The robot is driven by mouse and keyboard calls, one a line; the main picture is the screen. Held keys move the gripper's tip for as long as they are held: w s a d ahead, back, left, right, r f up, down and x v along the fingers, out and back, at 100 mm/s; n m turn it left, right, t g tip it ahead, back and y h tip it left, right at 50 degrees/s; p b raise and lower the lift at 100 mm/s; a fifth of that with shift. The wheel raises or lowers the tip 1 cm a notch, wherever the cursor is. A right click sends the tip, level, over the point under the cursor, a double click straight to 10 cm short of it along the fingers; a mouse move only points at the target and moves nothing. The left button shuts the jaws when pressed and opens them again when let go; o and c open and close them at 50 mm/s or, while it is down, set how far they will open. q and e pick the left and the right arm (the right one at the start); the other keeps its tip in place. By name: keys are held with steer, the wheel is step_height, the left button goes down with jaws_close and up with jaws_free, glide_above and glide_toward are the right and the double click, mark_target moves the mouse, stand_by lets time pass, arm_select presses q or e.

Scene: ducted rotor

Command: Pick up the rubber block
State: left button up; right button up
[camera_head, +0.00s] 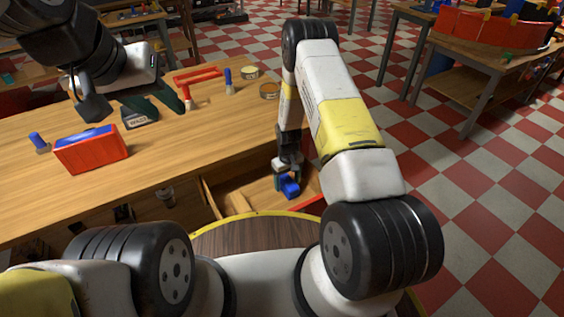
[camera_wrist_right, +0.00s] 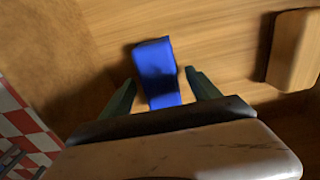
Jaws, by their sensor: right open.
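A blue block (camera_wrist_right: 156,72), which I take to be the rubber block, lies on the wooden floor of an open drawer. In the right wrist view it sits between the two dark green fingers of my right gripper (camera_wrist_right: 160,88), with gaps showing beside it. My right gripper is open and reaches down into the drawer. In the head view the block (camera_head: 290,187) shows just below that gripper (camera_head: 286,174), which partly covers it.
A pale wooden piece (camera_wrist_right: 296,50) lies to the right in the drawer (camera_head: 240,194). On the workbench (camera_head: 200,146) are a red box with a blue top (camera_head: 91,150), a blue-topped item (camera_head: 39,142), a green labelled item (camera_head: 139,113), a red frame and small tins. Drawer walls surround the right gripper.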

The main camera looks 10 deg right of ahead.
mark_target(287, 181)
jaws_close()
steer(key=shift+r, duration=5.05)
